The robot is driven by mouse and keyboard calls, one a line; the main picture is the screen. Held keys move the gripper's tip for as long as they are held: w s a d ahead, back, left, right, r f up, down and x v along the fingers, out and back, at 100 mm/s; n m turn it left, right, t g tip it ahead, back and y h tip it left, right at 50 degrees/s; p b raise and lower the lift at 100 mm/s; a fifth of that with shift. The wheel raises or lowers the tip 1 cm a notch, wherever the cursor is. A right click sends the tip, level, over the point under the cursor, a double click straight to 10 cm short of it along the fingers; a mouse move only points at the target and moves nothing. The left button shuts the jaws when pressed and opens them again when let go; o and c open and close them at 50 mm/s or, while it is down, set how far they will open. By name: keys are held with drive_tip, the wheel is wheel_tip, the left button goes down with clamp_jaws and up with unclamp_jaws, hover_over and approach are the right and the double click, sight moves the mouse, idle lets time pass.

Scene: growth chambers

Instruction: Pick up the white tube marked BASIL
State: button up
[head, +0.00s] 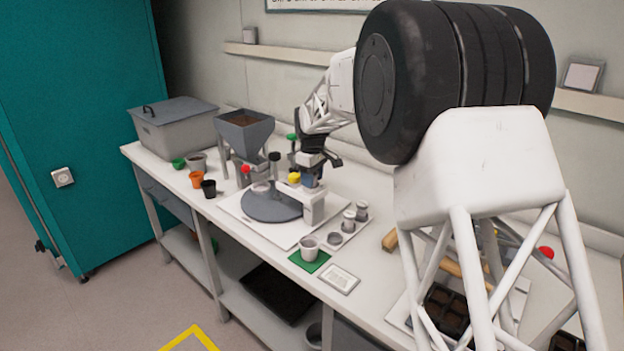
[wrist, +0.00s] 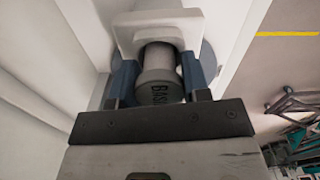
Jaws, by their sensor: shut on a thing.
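In the head view my gripper (head: 309,178) is at the white stand (head: 314,207) beside the grey round plate (head: 268,205), and the tube cannot be made out there.
A grey hopper (head: 245,133) and a lidded grey bin (head: 175,125) stand at the back left. Orange (head: 197,179) and black (head: 209,188) pots stand near the front edge.

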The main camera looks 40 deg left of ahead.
drive_tip(key=shift+r, duration=1.6)
drive_tip(key=shift+s+d+r, duration=0.15)
drive_tip(key=shift+d, duration=0.05)
drive_tip(key=s+d+r, duration=0.1)
drive_tip(key=s+d, duration=0.8)
drive_tip(key=d, duration=0.3)
drive_tip(key=shift+s+r, duration=0.2)
drive_tip(key=shift+s, duration=0.2)
